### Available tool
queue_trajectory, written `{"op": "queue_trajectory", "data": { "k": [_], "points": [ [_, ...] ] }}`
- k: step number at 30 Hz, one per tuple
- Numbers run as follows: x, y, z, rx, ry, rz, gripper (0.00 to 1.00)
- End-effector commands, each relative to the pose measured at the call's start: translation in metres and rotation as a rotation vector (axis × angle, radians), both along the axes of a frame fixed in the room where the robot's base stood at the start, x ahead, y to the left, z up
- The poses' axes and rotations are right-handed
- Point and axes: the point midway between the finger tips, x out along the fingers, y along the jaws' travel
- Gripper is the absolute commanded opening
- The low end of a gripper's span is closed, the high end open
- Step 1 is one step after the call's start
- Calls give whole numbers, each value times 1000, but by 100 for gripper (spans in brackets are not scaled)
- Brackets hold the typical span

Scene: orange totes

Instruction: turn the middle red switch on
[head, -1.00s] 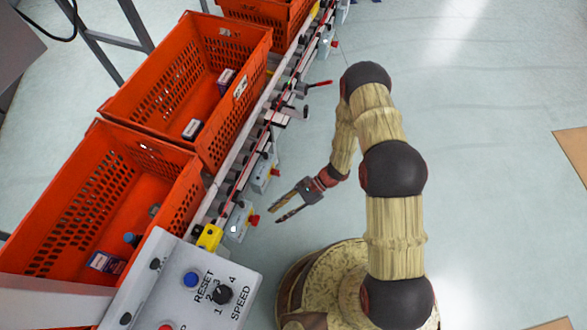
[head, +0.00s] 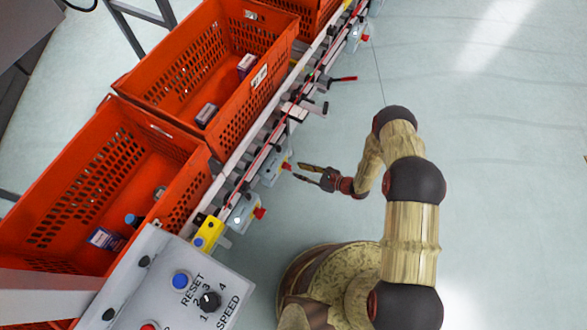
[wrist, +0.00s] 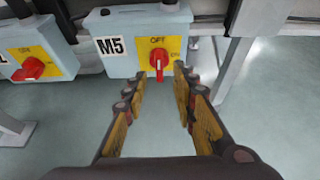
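The middle red switch (wrist: 159,60) sits on a yellow plate on a light blue-grey box marked M5 (wrist: 118,55). Its handle stands upright below the printed OFF. In the head view it shows as a small red knob (head: 287,166) on the middle box (head: 272,170). My gripper (wrist: 161,76) is open and empty, its two fingers pointing at the switch, one tip to each side of the handle in the picture. In the head view my gripper (head: 297,171) is just right of the middle box. I cannot tell whether the fingers touch the handle.
A neighbouring box with a red switch (wrist: 30,69) is at the left. Another red-switch box (head: 357,37) is farther up the conveyor rail. Orange totes (head: 205,75) stand along the rail. A control panel (head: 175,280) is at the lower left. The floor right of my arm is clear.

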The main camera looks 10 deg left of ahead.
Motion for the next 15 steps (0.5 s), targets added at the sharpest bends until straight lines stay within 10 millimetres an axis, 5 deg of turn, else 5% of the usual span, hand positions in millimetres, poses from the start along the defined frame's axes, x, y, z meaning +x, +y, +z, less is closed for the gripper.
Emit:
{"op": "queue_trajectory", "data": {
  "k": [6,15],
  "points": [
    [7,30,-16,-1,1,4,27],
    [13,45,-20,0,2,1,27]
  ]
}}
